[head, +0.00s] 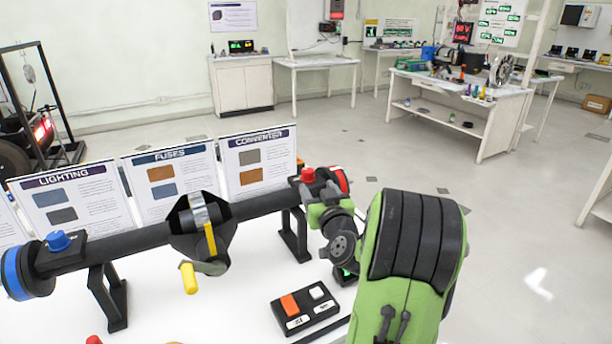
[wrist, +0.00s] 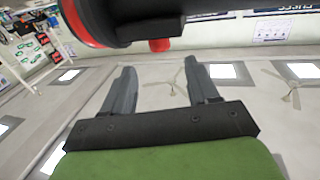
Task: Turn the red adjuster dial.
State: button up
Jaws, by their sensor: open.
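The red adjuster dial (head: 307,175) appears to be the small red knob on top of the right end of the black axle (head: 262,204). In the wrist view a red knob (wrist: 160,45) sticks out from the black axle, just beyond the fingertips. My gripper (wrist: 160,67) is open and empty, its two grey fingers spread on either side of the knob's line and apart from it. In the head view my green arm covers part of the axle's right end, and the fingers are hard to make out beside the dial.
A red-rimmed black disc (wrist: 85,22) ends the axle near the knob. A blue knob (head: 58,241) sits at its left end. A yellow-handled lever (head: 189,278) hangs mid-axle. A switch box (head: 305,309) lies on the white table. Sign boards (head: 258,160) stand behind.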

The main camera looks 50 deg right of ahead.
aim_at(310, 175)
jog(key=x, duration=1)
jog(key=shift+d, duration=0.1)
jog(key=c, duration=0.9)
jog(key=shift+c, duration=0.2)
